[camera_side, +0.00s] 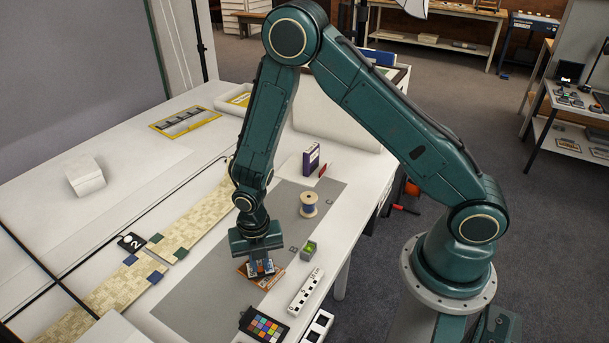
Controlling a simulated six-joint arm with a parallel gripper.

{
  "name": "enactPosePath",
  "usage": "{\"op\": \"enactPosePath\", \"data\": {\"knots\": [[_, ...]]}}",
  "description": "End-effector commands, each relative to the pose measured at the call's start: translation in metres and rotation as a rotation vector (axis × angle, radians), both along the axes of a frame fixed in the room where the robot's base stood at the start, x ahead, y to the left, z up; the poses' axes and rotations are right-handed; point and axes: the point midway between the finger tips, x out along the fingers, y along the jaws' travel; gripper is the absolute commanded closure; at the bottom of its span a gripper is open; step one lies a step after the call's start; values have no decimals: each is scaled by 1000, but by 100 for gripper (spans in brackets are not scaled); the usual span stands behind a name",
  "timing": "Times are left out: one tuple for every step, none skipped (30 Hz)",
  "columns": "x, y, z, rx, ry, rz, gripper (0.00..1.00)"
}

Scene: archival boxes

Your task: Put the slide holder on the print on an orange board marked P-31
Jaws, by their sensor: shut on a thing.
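Directly below is a print on an orange board (271,283), lying flat on the mat and partly covered by the gripper. The marking P-31 is too small to read. I cannot tell whether the held thing touches the print or is just above it.
On or by the grey mat (205,297) are a green box (310,248), a spool (308,205), a purple box (311,158), a white scale bar (305,291) and a colour chart (263,327). A white block (84,176) stands far left. The mat's left part is clear.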

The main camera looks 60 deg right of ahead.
Motion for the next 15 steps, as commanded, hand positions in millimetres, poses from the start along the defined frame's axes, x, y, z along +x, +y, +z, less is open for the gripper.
{"op": "enactPosePath", "data": {"knots": [[0,0,-2,0,0,0,100],[0,0,-2,0,0,0,100],[0,0,-2,1,-1,0,100],[0,0,-2,1,-1,0,100],[0,0,-2,0,-1,0,100],[0,0,-2,0,-1,0,100],[0,0,-2,0,-1,0,100],[0,0,-2,1,-1,0,100],[0,0,-2,1,-1,0,100],[0,0,-2,1,-1,0,100],[0,0,-3,0,0,0,100],[0,0,-4,0,0,0,100],[0,0,-5,0,0,0,100],[0,0,-5,1,-1,0,100],[0,0,-5,0,-1,0,80]]}}
